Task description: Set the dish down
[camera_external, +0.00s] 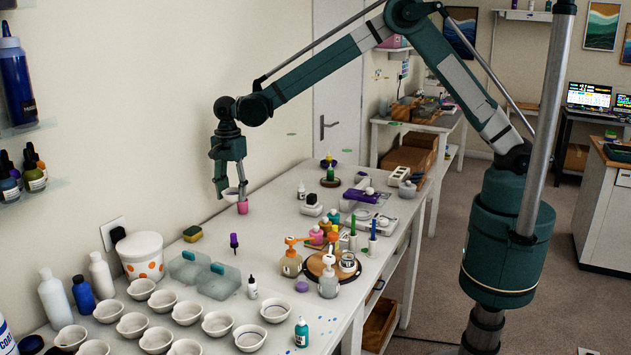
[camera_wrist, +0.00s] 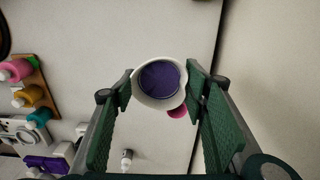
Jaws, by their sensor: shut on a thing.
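My gripper (camera_external: 231,193) is shut on a small white dish (camera_external: 230,196) above the far-left part of the table. In the wrist view the green fingers of my gripper (camera_wrist: 160,88) stand on both sides of the dish (camera_wrist: 160,104). Purple resin (camera_wrist: 159,80) fills its round inside. A pink thing (camera_external: 242,207) shows just below and to the right of the dish. It is partly hidden behind the dish in the wrist view (camera_wrist: 178,112). I cannot tell the exact gap between the dish and the table.
The white table (camera_external: 207,235) has free room around the purple dropper (camera_external: 234,242). Several white dishes stand in rows at the front, including one at the right (camera_external: 277,310). Bottles crowd a round wooden board (camera_external: 314,268). The wall (camera_external: 170,120) is close on the left.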

